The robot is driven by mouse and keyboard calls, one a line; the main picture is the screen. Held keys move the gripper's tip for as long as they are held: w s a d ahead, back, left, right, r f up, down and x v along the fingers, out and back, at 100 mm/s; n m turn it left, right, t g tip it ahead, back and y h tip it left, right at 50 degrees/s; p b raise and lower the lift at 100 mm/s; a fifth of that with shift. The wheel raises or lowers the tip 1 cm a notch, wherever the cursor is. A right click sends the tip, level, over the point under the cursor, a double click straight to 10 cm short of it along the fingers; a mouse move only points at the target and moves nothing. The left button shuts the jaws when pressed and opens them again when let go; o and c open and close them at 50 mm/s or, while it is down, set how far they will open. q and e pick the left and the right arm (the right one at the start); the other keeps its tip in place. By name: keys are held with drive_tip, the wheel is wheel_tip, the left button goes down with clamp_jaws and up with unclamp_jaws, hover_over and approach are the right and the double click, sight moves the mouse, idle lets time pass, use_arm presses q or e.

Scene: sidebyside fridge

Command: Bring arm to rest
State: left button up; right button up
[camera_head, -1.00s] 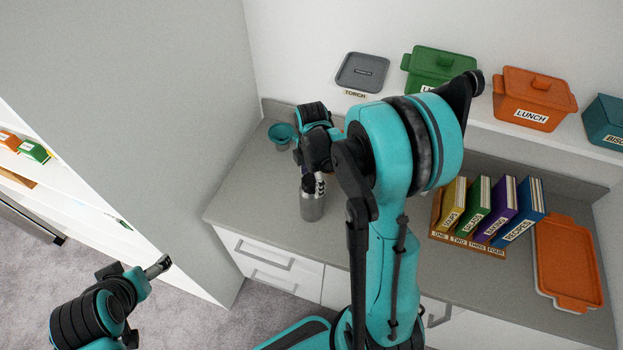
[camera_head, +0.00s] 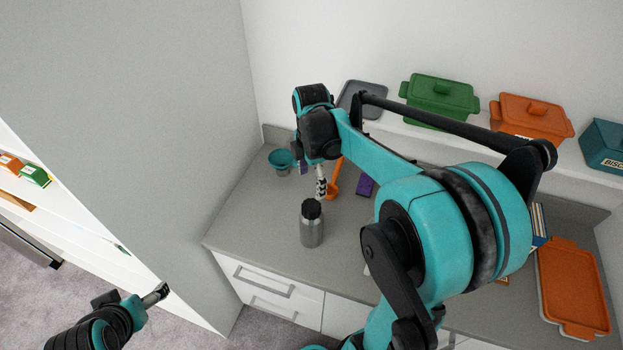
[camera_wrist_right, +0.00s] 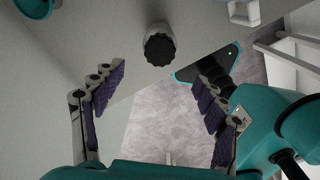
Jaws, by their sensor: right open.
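My right gripper (camera_head: 321,182) is above the counter, just behind a grey steel bottle with a black lid (camera_head: 311,224). In the right wrist view my right gripper (camera_wrist_right: 160,105) has its two purple-padded fingers spread wide with nothing between them. The bottle's black lid (camera_wrist_right: 159,48) shows beyond the fingertips, apart from them. The bottle stands upright on the grey counter (camera_head: 262,212). My left gripper (camera_head: 156,294) is at the lower left, over the floor beside the open fridge; its jaw state is too small to tell.
A teal cup (camera_head: 281,159) stands at the counter's back left. An orange tray (camera_head: 573,285) is at right. Green (camera_head: 440,95) and orange (camera_head: 535,115) lidded boxes stand on the shelf. A tall grey panel (camera_head: 150,120) borders the left.

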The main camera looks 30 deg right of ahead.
idle(0.5)
drive_tip(key=s+a+f+m+t+b, duration=0.3)
drive_tip(key=s+a+f+m+b, duration=0.2)
drive_tip(key=f+m+b, duration=0.3)
drive_tip(key=s+a+f+m+t+b, duration=0.4)
drive_tip(key=f+m+b, duration=0.5)
drive_tip(key=b, duration=0.3)
drive_tip(key=shift+s+a+f, duration=0.65)
drive_tip(key=shift+s+a, duration=0.2)
drive_tip(key=shift+s, duration=0.15)
idle(0.6)
